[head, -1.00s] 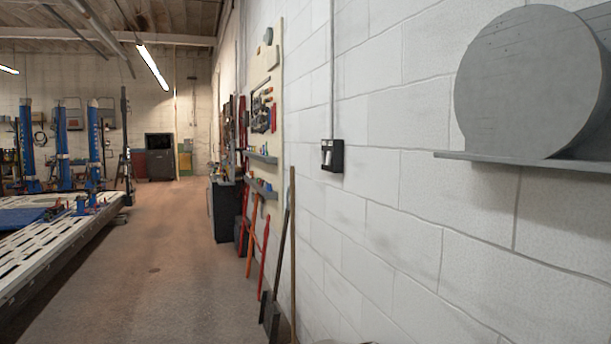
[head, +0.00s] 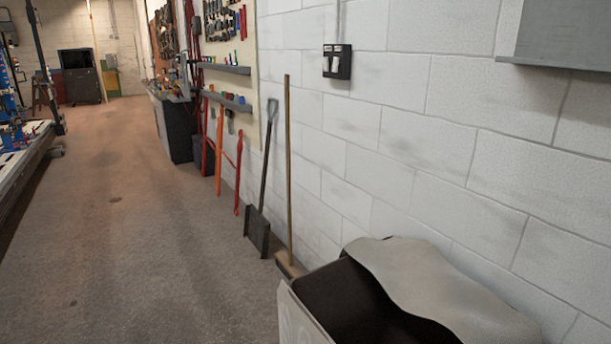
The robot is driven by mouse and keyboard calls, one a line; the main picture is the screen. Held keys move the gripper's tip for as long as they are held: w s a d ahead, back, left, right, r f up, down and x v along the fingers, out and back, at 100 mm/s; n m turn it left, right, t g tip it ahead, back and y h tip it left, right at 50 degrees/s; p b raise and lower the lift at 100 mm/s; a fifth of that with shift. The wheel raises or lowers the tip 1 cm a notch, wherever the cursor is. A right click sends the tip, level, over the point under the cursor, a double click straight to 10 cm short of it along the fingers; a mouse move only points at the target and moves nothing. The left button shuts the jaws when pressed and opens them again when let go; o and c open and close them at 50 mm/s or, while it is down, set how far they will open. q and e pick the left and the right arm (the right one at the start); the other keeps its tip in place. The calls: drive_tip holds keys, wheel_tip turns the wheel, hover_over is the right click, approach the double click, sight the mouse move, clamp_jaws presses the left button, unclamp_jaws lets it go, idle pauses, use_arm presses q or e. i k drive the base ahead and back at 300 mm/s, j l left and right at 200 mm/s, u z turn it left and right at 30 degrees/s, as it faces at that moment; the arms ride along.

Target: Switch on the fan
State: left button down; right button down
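A small black wall box with two white rocker-like parts (head: 337,62) is mounted on the white block wall, right of the tool board. A thin conduit runs up from it. I cannot tell the position of its rockers. No fan can be made out with certainty. A grey object (head: 565,32) at the top right edge is cut off by the frame, with a grey shelf edge below it. Neither of my grippers shows in the head view.
A bin-like container (head: 298,318) with a dark opening and a grey cover (head: 430,285) stands against the wall at the front. A shovel (head: 257,230) and a broom (head: 288,180) lean on the wall.

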sight(335, 62)
drive_tip(key=i+j+z, duration=0.1)
drive_tip(key=i+j, duration=0.3)
drive_tip(key=j, duration=0.2)
drive_tip(key=i+j+z, duration=0.25)
drive_tip(key=i+j, duration=0.15)
drive_tip(key=j, duration=0.25)
drive_tip(key=i+j+z, duration=0.1)
drive_tip(key=j, duration=0.25)
drive_tip(key=i+j, duration=0.25)
drive_tip(key=j, duration=0.15)
drive_tip(key=i+j, duration=0.2)
drive_tip(key=i+j+z, duration=0.1)
drive_tip(key=j, duration=0.3)
drive_tip(key=i+j+z, duration=0.1)
drive_tip(key=i+j, duration=0.4)
drive_tip(key=j, duration=0.2)
drive_tip(key=i+j+z, duration=0.1)
drive_tip(key=j, duration=0.25)
drive_tip(key=i+j, duration=0.25)
drive_tip(key=i+j+z, duration=0.15)
drive_tip(key=j, duration=0.3)
drive_tip(key=i+j, duration=0.15)
drive_tip(key=j, duration=0.2)
